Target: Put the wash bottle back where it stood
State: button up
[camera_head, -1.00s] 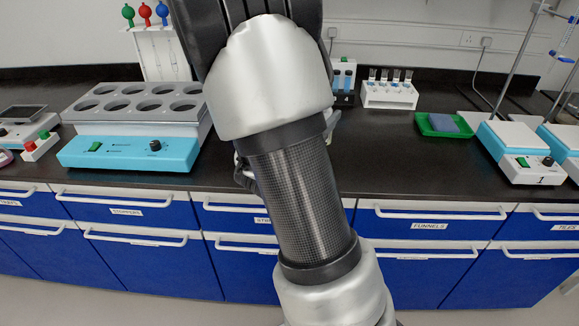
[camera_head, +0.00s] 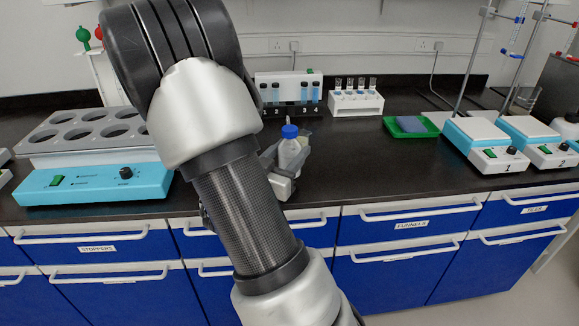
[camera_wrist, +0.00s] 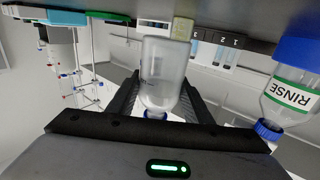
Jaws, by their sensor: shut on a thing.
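The wash bottle, a clear bottle with a blue cap (camera_head: 290,131), shows just right of my forearm in the head view. In the wrist view the bottle (camera_wrist: 163,72) appears upside down, with its cap towards my palm. My gripper (camera_head: 286,165) is shut on it; in the wrist view the dark fingers (camera_wrist: 160,95) stand at both sides of it. The bottle looks upright over the dark counter. I cannot tell whether its base touches the counter. My arm hides part of the counter to its left.
A bottle labelled RINSE (camera_wrist: 290,95) stands close by at right in the wrist view. Behind are a numbered vial rack (camera_head: 290,109) and a white tube rack (camera_head: 355,102). A green tray (camera_head: 412,126) lies right; a block with round wells (camera_head: 85,135) stands left. Counter before the tray is clear.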

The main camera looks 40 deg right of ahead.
jog(key=shift+f+b, duration=0.45)
jog(key=shift+f, duration=1.15)
jog(key=shift+f, duration=0.1)
jog(key=shift+f, duration=0.15)
jog(key=o, duration=0.8)
